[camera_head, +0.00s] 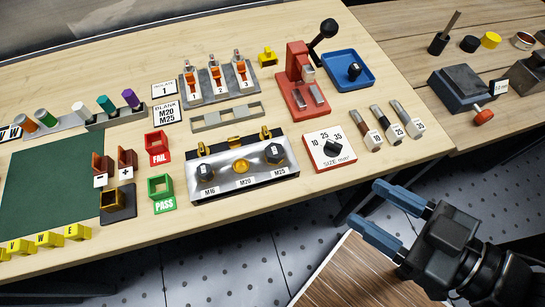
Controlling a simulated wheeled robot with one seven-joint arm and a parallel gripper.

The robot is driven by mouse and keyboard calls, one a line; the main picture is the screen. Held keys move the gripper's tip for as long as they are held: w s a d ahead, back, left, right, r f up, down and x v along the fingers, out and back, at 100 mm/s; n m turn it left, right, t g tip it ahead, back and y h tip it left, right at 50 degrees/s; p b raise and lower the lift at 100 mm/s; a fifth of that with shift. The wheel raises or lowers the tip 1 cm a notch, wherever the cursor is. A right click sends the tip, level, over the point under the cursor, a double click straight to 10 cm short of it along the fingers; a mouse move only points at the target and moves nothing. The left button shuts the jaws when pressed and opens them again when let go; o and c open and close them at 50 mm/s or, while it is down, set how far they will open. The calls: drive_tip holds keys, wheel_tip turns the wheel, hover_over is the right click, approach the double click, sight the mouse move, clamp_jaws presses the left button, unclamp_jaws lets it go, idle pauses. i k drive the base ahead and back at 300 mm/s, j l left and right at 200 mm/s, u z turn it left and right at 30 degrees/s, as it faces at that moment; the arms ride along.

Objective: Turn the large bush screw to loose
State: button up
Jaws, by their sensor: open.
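A silver metal block (228,190) on the wooden bench carries three fittings labelled M16, M20 and M25. The one at M25, the largest size label, has a black knob (275,153) with a pale mark on top; I take it as the large bush screw. Its exact turn position is too small to tell. A similar black knob (205,174) stands at M16, and a brass fitting (241,166) at M20. My gripper (364,204) has two blue fingers apart, empty, off the bench's front edge, to the right of and below the block.
A white size dial (328,160) with a black knob stands right of the block. Several dark-tipped tools with white number tags (391,121) lie beyond it. A red press (300,80) and blue tray (348,63) stand behind. FAIL (157,147) and PASS (161,190) bins are at the left.

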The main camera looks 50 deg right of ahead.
sight(265, 134)
drive_tip(key=k+l+z, duration=0.1)
drive_tip(key=k, duration=0.35)
drive_tip(key=k+l+z, duration=0.1)
drive_tip(key=k+l, duration=0.25)
drive_tip(key=k+l+z, duration=0.15)
drive_tip(key=k, duration=0.3)
drive_tip(key=l, duration=0.15)
